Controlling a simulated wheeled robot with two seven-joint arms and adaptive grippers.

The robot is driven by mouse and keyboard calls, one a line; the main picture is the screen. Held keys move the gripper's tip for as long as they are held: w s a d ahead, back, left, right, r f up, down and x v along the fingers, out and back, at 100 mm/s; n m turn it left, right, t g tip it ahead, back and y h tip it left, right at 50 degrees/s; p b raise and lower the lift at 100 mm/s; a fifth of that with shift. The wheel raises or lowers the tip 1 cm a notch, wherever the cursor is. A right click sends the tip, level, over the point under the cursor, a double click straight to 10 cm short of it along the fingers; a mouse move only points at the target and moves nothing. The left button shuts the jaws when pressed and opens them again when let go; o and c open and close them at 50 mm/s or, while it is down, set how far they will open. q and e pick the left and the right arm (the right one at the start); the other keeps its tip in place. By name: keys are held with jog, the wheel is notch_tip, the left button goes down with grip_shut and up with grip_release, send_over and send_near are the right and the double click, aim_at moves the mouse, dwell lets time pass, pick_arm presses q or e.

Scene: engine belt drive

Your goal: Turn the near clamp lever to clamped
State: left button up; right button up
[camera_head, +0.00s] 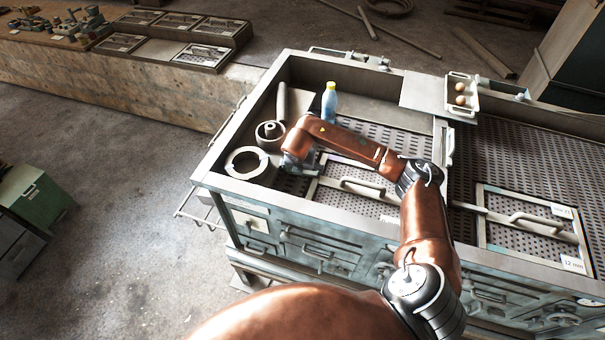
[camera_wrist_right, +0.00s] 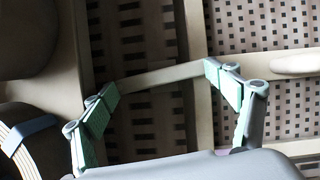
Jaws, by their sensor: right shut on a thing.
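My right gripper (camera_head: 296,170) reaches down into the left bay of the workbench, beside the left end of the near handled panel. In the right wrist view its green-padded fingers (camera_wrist_right: 160,82) stand wide apart, with a pale bar (camera_wrist_right: 158,77) spanning between their tips. The gripper is shut on this bar. The bar may be the near clamp lever, but its outline and turn position are hard to tell. In the head view the gripper and forearm hide the lever area. My left gripper is not in view.
A pale ring (camera_head: 246,163) and a round stepped part (camera_head: 270,132) lie left of the gripper. A blue bottle (camera_head: 329,104) stands behind it. The near panel's handle (camera_head: 362,187) is to its right. The bench's front rim (camera_head: 290,208) runs close by.

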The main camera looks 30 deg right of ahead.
jog(key=shift+s+f+m+g+b, duration=0.3)
jog(key=shift+f+m+b, duration=0.05)
jog(key=shift+f+m, duration=0.3)
jog(key=shift+c, duration=0.2)
jog(key=shift+r, duration=0.1)
jog(key=o, duration=1.2)
jog(key=shift+w+d, duration=0.2)
jog(key=shift+w, duration=0.05)
jog(key=shift+a+r, duration=0.1)
jog(key=shift+r, duration=0.05)
jog(key=shift+w, duration=0.1)
jog(key=shift+a+r, duration=0.1)
jog(key=shift+r, duration=0.3)
jog(key=v, duration=0.7)
jog(key=shift+a, duration=0.15)
